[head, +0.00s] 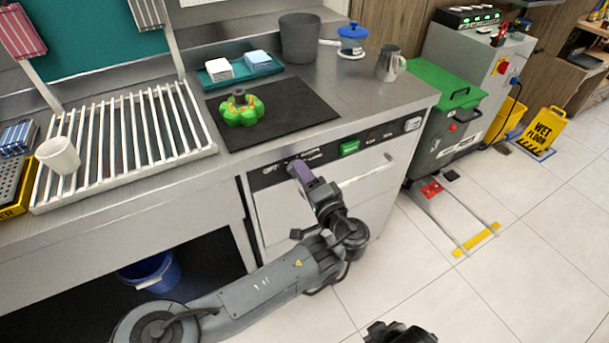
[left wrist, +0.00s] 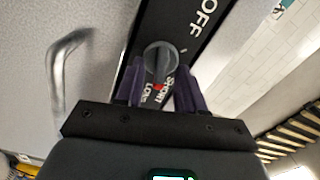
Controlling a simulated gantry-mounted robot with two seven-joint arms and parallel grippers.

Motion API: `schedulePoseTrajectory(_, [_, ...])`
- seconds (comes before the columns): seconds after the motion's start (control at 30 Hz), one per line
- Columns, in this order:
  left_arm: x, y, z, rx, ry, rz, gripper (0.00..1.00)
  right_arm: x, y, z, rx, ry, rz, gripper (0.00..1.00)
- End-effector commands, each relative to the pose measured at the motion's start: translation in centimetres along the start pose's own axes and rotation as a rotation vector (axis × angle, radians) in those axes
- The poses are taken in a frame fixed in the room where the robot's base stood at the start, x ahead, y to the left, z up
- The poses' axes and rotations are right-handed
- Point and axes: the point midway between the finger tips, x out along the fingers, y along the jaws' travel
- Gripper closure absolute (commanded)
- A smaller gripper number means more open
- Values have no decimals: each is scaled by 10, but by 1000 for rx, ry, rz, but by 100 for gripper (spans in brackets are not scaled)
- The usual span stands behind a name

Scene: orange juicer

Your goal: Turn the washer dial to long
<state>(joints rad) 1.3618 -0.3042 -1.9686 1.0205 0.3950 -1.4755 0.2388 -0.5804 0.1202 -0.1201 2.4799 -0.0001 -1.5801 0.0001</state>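The washer dial (left wrist: 160,58) is a round grey knob on the black control strip, seen in the left wrist view. OFF is printed above it to the right, and SHORT and LONG are printed below it. A red mark shows beside SHORT. My left gripper (left wrist: 158,80) has its two purple fingers apart, one on each side of the dial's lower part; I cannot tell if they touch it. In the head view the left gripper (head: 298,168) is at the washer front (head: 340,190) and hides the dial. My right gripper (head: 400,333) is only partly in view at the bottom edge.
The steel counter (head: 345,90) above the washer holds a green-and-orange object (head: 241,109) on a black mat, a grey pot and a metal mug. A green button (head: 349,148) is right of my left gripper. A handle (left wrist: 62,75) is at left.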

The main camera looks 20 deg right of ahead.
Motion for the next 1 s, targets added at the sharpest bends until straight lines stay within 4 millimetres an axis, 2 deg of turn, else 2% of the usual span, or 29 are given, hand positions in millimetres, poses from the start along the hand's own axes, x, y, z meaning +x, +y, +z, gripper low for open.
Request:
schedulePoseTrajectory(0.17, [-12,-2,-2,1,3,1,62,-6,0,-2,0,0,0,100])
schedulePoseTrajectory(0.5, [-68,-3,-2,1,5,1,62,-24,1,-8,0,0,0,100])
schedulePoseTrajectory(0.7, [-94,-2,-1,0,2,1,62,-31,1,-10,0,0,0,100])
schedulePoseTrajectory(1.0, [-108,0,0,1,1,0,62,-33,1,-11,0,0,0,100])
